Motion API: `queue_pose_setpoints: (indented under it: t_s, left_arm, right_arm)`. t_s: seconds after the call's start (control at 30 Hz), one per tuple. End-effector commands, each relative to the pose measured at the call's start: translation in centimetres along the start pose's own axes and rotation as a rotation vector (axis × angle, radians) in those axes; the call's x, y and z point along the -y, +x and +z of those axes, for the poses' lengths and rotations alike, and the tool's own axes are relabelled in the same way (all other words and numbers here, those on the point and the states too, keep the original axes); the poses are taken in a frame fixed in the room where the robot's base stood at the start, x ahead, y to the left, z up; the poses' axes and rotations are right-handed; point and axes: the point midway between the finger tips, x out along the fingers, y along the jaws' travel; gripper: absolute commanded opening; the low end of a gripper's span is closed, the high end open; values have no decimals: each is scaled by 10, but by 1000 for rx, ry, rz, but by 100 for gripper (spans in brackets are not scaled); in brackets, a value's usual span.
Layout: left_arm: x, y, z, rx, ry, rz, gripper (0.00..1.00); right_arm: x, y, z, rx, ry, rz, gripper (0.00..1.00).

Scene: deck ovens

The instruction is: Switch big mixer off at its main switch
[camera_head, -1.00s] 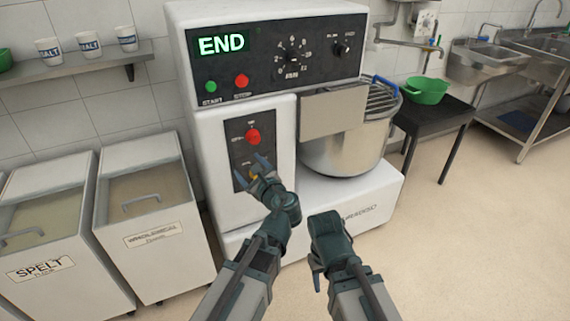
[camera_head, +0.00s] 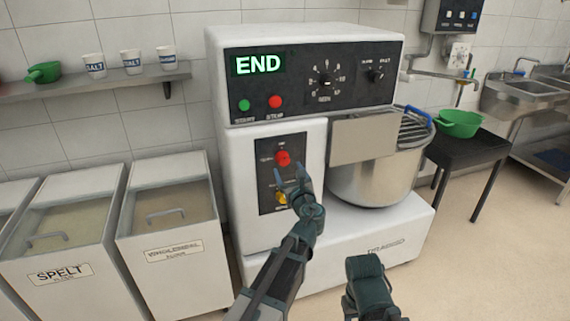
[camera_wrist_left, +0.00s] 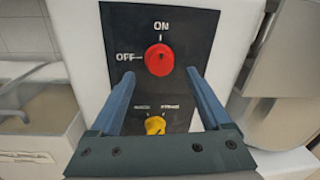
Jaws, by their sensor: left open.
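The big mixer (camera_head: 225,150) is a white machine with a steel bowl (camera_head: 370,178). Its main switch is a red knob (camera_head: 283,158) on a dark plate on the front; the left wrist view also shows the red knob (camera_wrist_left: 159,58), with ON above it and OFF to its left. I cannot tell which mark the knob points to. My left gripper (camera_head: 289,178) is open and empty just below the red knob, its two fingers (camera_wrist_left: 159,76) spread to either side of the knob's lower edge. My right gripper (camera_head: 366,285) is low in front of the mixer; its fingers are hidden.
A yellow knob (camera_head: 281,197) sits below the red one, between my left fingers in the wrist view. The upper panel has a lit END display (camera_head: 258,65), a green button (camera_head: 244,105) and a red button (camera_head: 275,102). Flour bins (camera_head: 170,245) stand at the left.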

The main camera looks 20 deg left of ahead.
Motion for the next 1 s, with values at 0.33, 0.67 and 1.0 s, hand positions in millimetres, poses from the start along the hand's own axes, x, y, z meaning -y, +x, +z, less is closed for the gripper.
queue_pose_setpoints:
  t_s: [0.33, 0.67, 1.0]
  left_arm:
    - [1, 47, 0, 0, -1, 0, 81]
    - [0, 52, 0, 0, -1, 0, 81]
    - [0, 52, 0, 0, -1, -1, 36]
  right_arm:
    - [0, 0, 0, 0, 0, 0, 50]
    - [0, 0, 0, 0, 0, 0, 50]
    - [0, 0, 0, 0, 0, 0, 50]
